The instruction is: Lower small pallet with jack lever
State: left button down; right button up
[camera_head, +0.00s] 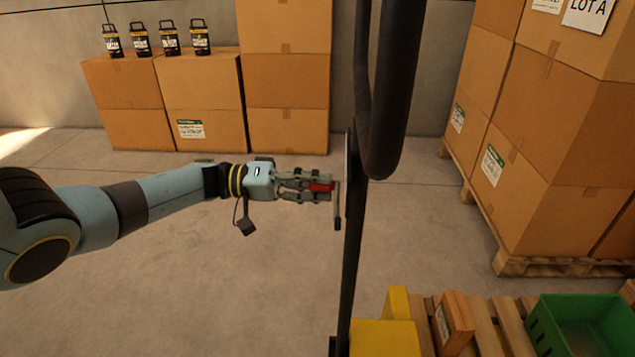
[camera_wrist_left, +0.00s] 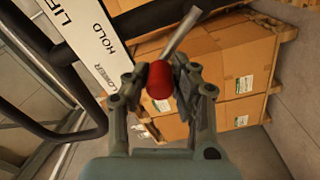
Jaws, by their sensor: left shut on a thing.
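My left gripper (camera_head: 308,187) reaches in from the left and is shut on the red knob of the jack lever (camera_head: 321,187), beside the black upright of the pallet jack handle (camera_head: 352,240). In the left wrist view the red knob (camera_wrist_left: 160,80) sits between the fingers of my left gripper (camera_wrist_left: 158,85), with a grey metal rod running up from it. A white label strip (camera_wrist_left: 85,45) with the words HOLD and LOWER, the last partly covered, lies behind. The small pallet (camera_head: 487,318) shows low at the right, by the yellow part of the jack (camera_head: 383,338). My right gripper is not in view.
A small brown box (camera_head: 453,322) and a green crate (camera_head: 575,325) are on the small pallet. Tall stacked cartons (camera_head: 545,130) stand on another pallet at right. The floor at left centre is clear.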

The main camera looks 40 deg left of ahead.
pick_arm(q)
jog(key=c, duration=1.1)
grip_release()
jog(key=shift+a, duration=0.1)
jog(key=v, duration=1.2)
